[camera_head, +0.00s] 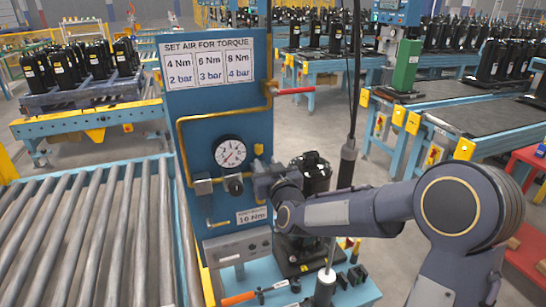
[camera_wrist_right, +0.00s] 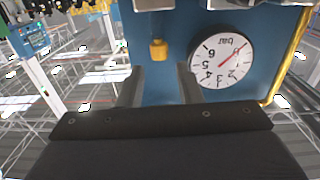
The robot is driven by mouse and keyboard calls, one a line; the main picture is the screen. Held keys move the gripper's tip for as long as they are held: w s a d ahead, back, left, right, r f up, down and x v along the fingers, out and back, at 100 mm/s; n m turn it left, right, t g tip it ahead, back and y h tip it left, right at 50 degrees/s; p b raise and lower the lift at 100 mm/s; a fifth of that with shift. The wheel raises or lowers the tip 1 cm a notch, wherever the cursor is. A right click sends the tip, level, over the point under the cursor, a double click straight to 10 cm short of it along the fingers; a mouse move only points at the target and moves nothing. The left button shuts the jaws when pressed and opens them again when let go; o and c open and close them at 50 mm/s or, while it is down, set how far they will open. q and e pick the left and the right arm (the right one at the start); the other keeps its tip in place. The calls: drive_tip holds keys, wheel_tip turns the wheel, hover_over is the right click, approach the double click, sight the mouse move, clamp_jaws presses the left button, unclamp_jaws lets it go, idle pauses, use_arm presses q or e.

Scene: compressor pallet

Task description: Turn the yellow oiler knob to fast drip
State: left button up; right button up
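The small yellow oiler knob (camera_head: 258,149) is on the blue panel (camera_head: 215,110), just right of the pressure gauge (camera_head: 229,152). In the right wrist view, which is upside down, the knob (camera_wrist_right: 158,49) hangs on the panel beyond my fingertips, roughly midway between them. My right gripper (camera_wrist_right: 158,78) is open, its two fingers apart with nothing between them. In the head view, my right gripper (camera_head: 258,178) is just below the knob, partly hidden by its own wrist. I cannot tell whether it touches anything. My left gripper is not in view.
A regulator knob (camera_head: 233,184) sits below the gauge, close to my right gripper. A yellow pipe (camera_head: 182,140) and a red-handled valve (camera_head: 295,90) are on the panel. A black compressor (camera_head: 317,172) stands behind my right wrist. A roller conveyor (camera_head: 90,235) is at left.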

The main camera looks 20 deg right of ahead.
sight(260, 151)
drive_tip(key=w+p, duration=0.2)
drive_tip(key=w, duration=0.4)
drive_tip(key=shift+w, duration=0.65)
drive_tip(key=shift+c, duration=0.3)
